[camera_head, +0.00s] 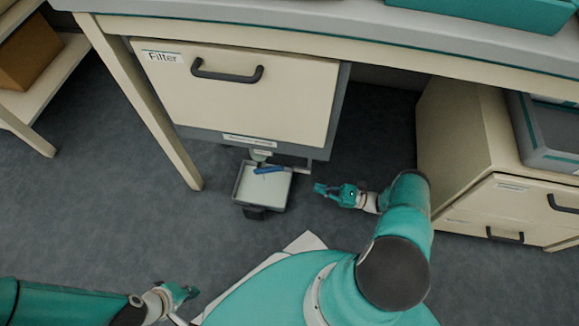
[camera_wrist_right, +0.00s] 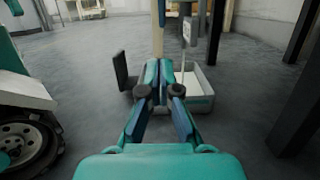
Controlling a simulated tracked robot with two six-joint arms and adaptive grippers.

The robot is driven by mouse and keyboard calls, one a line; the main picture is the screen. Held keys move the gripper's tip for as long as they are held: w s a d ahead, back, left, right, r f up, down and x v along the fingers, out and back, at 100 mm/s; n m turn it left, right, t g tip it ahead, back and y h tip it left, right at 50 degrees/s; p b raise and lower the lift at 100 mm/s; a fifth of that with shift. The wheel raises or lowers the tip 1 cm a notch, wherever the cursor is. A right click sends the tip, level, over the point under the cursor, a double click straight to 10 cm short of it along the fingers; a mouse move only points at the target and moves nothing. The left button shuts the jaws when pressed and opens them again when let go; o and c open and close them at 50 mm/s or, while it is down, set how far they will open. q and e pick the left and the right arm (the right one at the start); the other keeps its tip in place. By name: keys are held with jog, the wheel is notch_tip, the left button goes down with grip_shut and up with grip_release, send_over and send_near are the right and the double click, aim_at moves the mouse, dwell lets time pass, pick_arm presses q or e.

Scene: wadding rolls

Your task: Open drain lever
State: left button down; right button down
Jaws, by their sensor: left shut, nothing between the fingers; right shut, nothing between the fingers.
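The drain lever (camera_head: 268,170) is a short blue bar under the Filter cabinet (camera_head: 245,95). It lies roughly level over the back of a shallow tray (camera_head: 262,190) on the floor. My right gripper (camera_head: 318,188) is shut and empty, low over the floor to the right of the tray and apart from the lever. In the right wrist view my shut fingers (camera_wrist_right: 160,72) point toward the tray (camera_wrist_right: 203,100) and cover part of it; I cannot make out the lever there. My left gripper (camera_head: 190,292) is shut and empty at the lower left, far from the lever.
The tray has a dark handle (camera_head: 255,212) at its front. A table leg (camera_head: 150,120) stands left of the cabinet. A drawer unit (camera_head: 490,160) stands at the right. The floor between the tray and my right gripper is clear.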

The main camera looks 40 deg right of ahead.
jog(key=r+p+x, duration=0.1)
jog(key=r+x, duration=0.2)
jog(key=x, duration=0.9)
jog(key=shift+p, duration=0.35)
jog(key=shift+w, duration=0.15)
